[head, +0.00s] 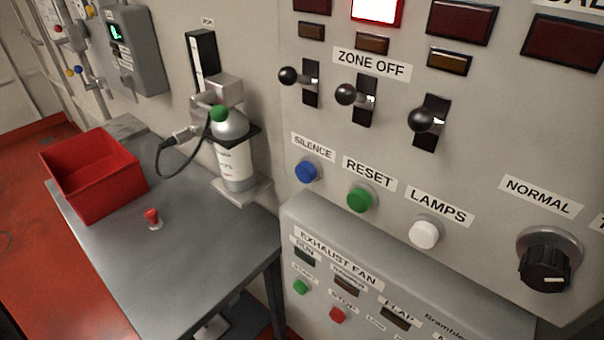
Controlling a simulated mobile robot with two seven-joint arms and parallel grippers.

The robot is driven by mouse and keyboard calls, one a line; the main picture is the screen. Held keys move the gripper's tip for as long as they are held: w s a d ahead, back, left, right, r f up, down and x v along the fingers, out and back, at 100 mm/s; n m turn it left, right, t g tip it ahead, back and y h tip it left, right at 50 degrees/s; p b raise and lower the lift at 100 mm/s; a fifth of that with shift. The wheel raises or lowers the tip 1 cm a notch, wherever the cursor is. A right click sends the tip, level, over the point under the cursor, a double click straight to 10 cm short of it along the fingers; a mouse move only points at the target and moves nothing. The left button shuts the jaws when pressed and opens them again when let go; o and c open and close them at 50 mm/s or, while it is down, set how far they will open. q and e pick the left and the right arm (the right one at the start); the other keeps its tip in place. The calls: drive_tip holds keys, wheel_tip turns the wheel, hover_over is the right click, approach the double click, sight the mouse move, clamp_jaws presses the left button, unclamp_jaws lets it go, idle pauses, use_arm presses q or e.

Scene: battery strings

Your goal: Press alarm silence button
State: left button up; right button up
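The blue silence button (306,172) is on the grey alarm panel (300,225), under a white label reading SILENCE (313,147). It stands out from the panel face and nothing touches it. A green button (360,199) under RESET and a white button (424,233) under LAMPS are to its right. Above, one lamp window (377,9) glows white-red, while the other red windows beside it are dark. Neither of my grippers shows in the head view.
Three black-knobbed levers (347,94) stick out above the buttons. A black rotary knob (545,268) is at right. An exhaust fan box (330,262) juts out below. At left, a metal table (190,250) holds a red bin (95,175); a gas cylinder (236,165) is on the wall.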

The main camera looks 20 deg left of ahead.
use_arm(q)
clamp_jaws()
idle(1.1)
